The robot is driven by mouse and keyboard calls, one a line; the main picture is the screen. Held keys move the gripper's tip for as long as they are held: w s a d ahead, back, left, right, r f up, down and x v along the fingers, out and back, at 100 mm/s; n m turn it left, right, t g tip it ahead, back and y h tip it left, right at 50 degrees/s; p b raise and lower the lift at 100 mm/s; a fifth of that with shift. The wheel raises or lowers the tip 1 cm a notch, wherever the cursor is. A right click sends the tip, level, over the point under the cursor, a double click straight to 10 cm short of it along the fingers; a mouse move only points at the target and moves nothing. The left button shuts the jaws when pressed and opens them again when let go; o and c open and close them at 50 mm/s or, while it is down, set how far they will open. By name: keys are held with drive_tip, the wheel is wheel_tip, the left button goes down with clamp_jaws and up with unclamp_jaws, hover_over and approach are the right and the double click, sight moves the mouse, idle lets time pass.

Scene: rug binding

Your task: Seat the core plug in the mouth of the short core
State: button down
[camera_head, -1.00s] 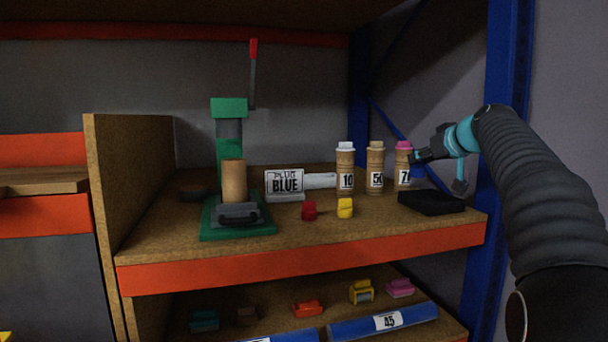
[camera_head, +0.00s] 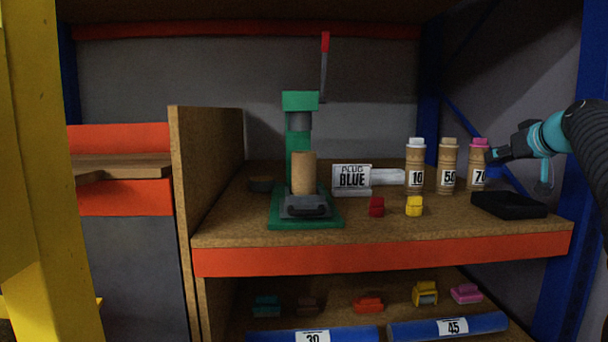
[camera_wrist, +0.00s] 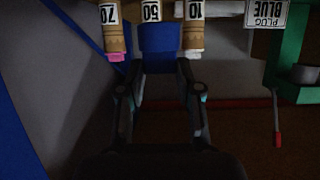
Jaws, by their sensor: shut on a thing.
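A brown cylinder, which looks like the short core (camera_head: 304,173), stands upright in a green press (camera_head: 300,130). Its top mouth cannot be seen into from here. In the wrist view my gripper (camera_wrist: 160,72) is shut on a blue block, which looks like the core plug (camera_wrist: 160,40). The plug is hidden in the head view. It is well to the right of the core and apart from it.
A sign (camera_head: 352,178) reads "PLUG BLUE". Bottles 10 (camera_head: 415,165), 50 (camera_head: 448,165) and 70 (camera_head: 478,165) stand near my gripper. Red (camera_head: 377,206) and yellow (camera_head: 414,206) pieces and a black tray (camera_head: 508,204) lie on the shelf. A blue upright (camera_head: 572,190) bounds the right.

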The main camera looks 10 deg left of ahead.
drive_tip(key=s+a+r+n+g+y+p, duration=0.15)
drive_tip(key=a+r, duration=0.25)
drive_tip(key=a, duration=0.7)
drive_tip(key=s+a+r+n+y+p, duration=0.25)
drive_tip(key=a+r, duration=0.25)
drive_tip(key=a, duration=0.6)
drive_tip(key=s+a+r+n+g+y+p, duration=0.1)
drive_tip(key=s+a+r+p, duration=0.2)
drive_tip(key=a, duration=0.8)
drive_tip(key=b, duration=0.2)
hover_over(307, 166)
drive_tip(key=w, duration=0.1)
wheel_tip(307, 166, down, 6)
drive_tip(key=shift+a+r, duration=0.1)
drive_tip(key=shift+r, duration=0.05)
drive_tip(key=shift+f+b, duration=0.45)
drive_tip(key=shift+f, duration=1.55)
drive_tip(key=shift+f, duration=0.2)
drive_tip(key=c, duration=0.8)
unclamp_jaws()
